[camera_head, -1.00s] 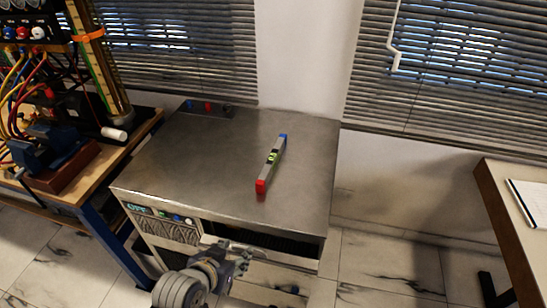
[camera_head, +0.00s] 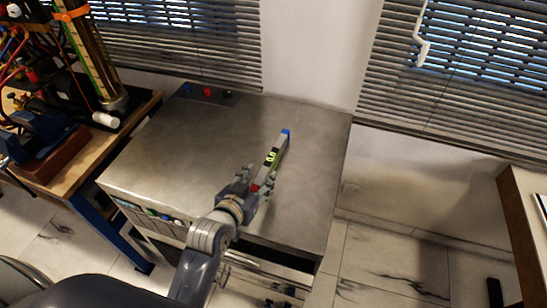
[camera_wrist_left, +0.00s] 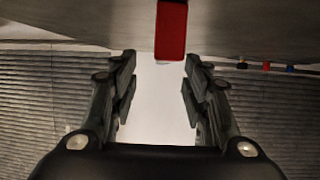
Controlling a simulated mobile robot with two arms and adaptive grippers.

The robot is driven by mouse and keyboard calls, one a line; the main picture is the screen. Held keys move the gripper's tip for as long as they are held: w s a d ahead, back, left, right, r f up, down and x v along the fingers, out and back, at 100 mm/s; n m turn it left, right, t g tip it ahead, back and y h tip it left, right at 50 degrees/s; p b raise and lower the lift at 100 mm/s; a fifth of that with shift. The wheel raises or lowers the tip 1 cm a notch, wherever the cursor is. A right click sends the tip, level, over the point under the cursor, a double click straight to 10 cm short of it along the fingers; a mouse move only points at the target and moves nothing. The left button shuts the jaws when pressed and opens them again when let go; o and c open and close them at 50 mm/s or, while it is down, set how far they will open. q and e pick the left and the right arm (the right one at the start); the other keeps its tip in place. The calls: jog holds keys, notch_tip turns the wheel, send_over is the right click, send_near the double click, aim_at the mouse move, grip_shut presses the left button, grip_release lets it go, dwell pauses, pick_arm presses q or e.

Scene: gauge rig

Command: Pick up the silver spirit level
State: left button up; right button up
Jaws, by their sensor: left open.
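The silver spirit level (camera_head: 271,159) lies on top of the metal cabinet, with a blue far end, a green vial in its middle and a red near end. My left gripper (camera_head: 262,178) is at its red near end and hides part of it in the head view. In the left wrist view the red end (camera_wrist_left: 171,30) shows at the top centre, beyond the fingertips. The left gripper (camera_wrist_left: 160,60) is open there, with nothing between its fingers. My right gripper is not in view.
The metal cabinet top (camera_head: 180,145) is otherwise clear, apart from a small panel of knobs (camera_head: 207,92) at its back left. A wooden bench (camera_head: 90,160) with a gauge rig stands at the left. Window blinds (camera_head: 470,80) hang behind.

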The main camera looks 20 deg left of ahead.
aim_at(268, 163)
pick_arm(q)
jog(key=x, duration=0.3)
jog(key=shift+w, duration=0.25)
jog(key=shift+w+f, duration=0.2)
jog(key=shift+w, duration=0.2)
jog(key=x, duration=0.2)
jog(key=p+x, duration=0.1)
jog(key=x, duration=0.1)
jog(key=shift+w+a+r, duration=0.15)
jog(key=shift+a+r, duration=0.05)
jog(key=shift+r, duration=0.2)
jog(key=shift+w+f, duration=0.25)
jog(key=shift+w, duration=0.2)
grip_shut()
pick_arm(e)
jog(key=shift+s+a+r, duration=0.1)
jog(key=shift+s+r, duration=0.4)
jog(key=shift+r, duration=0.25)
